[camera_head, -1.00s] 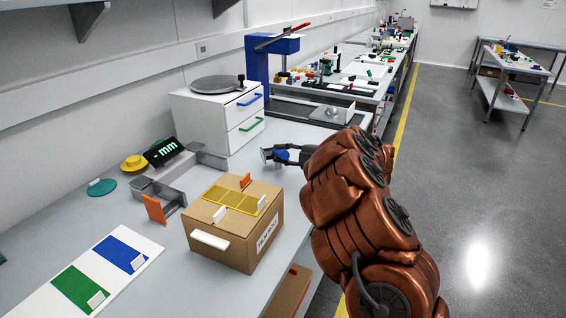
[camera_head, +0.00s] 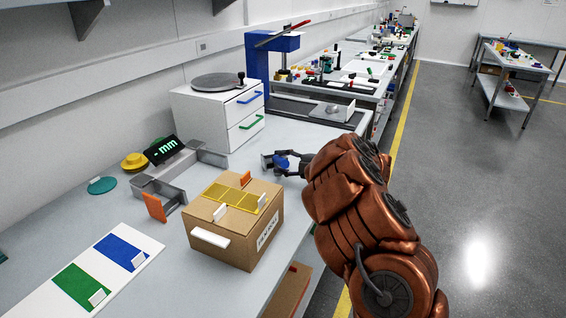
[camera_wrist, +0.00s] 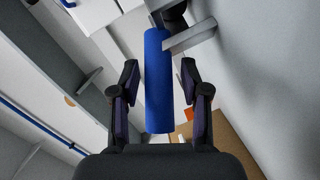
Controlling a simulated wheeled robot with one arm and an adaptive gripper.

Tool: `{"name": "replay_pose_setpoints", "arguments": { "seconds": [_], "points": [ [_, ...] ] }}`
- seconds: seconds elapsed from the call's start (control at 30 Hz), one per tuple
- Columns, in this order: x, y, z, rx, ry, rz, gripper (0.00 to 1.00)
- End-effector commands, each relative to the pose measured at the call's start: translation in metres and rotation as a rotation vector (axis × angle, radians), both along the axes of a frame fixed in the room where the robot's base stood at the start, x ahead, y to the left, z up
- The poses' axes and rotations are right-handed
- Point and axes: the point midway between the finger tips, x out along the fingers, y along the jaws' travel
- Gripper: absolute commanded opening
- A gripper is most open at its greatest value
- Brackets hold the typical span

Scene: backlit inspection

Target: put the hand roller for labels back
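The hand roller appears to be the piece with a long blue handle (camera_wrist: 158,85), a grey metal bracket (camera_wrist: 190,38) and a dark part at its top in the wrist view. My gripper (camera_wrist: 160,90) has its fingers spread on either side of the blue handle, with a narrow gap showing on both sides. In the head view my gripper (camera_head: 288,163) is over the bench behind the cardboard box, with the blue handle (camera_head: 281,162) between its fingers. Whether the roller rests on the bench or on something else, I cannot tell.
The cardboard box (camera_head: 237,252) with a yellow grid on top stands in front of my gripper. A white drawer unit (camera_head: 205,124) and a blue-columned stand (camera_head: 257,70) are behind. A white board (camera_head: 135,276) with blue and green fields lies at the front left.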

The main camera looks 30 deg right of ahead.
Motion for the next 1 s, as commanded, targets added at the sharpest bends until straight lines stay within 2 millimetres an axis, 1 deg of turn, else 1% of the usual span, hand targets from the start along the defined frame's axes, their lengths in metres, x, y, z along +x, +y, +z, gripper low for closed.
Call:
{"name": "replay_pose_setpoints", "arguments": {
  "seconds": [0.3,0.43,0.57,0.8,1.0],
  "points": [
    [0.0,0.0,0.001,0.0,0.0,0.0,0.53],
    [0.0,0.0,0.007,-0.001,0.0,0.0,0.53],
    [-0.015,-0.009,0.006,-0.003,0.0,-0.003,0.53],
    [-0.056,-0.031,0.014,-0.002,-0.001,-0.003,0.53],
    [-0.085,-0.045,0.019,-0.003,0.0,-0.003,0.53]
  ]
}}
